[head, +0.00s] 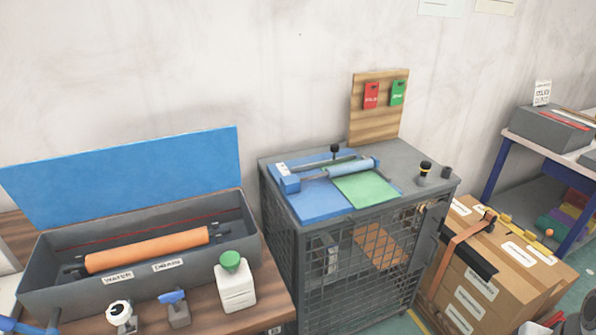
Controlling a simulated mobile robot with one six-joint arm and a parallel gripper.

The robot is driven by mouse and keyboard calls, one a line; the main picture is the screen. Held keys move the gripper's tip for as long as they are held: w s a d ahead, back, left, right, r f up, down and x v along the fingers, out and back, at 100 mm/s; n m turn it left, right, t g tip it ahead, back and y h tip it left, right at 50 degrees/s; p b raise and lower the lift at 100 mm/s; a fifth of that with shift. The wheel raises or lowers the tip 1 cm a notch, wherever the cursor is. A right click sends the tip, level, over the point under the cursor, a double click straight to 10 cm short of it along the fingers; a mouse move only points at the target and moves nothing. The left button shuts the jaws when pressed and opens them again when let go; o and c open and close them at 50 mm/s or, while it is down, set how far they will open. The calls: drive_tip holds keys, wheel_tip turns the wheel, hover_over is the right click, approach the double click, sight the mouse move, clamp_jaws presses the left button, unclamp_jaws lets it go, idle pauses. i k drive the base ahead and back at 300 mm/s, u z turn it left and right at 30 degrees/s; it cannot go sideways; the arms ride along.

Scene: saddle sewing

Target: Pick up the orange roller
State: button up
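The orange roller (147,250) lies lengthwise inside a long dark grey trough (60,297) at the left of the head view. Dark end pieces show at both ends of the roller. A thin red line runs along the trough's back wall behind it. The trough's blue lid (130,172) stands open, leaning up against the wall. The roller's underside is hidden by the front wall, which carries white labels. I cannot make out my gripper in this view.
A white bottle with a green cap (235,283) and small tools (176,307) stand before the trough on the wooden bench. A grey mesh cabinet (340,255) with blue and green sheets on top stands to its right. Cardboard boxes (500,270) are farther right.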

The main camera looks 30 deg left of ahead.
sight(123, 256)
drive_tip(key=z, duration=0.05)
drive_tip(key=i, duration=1.6)
drive_tip(key=u, duration=3.75)
drive_tip(key=i, duration=0.5)
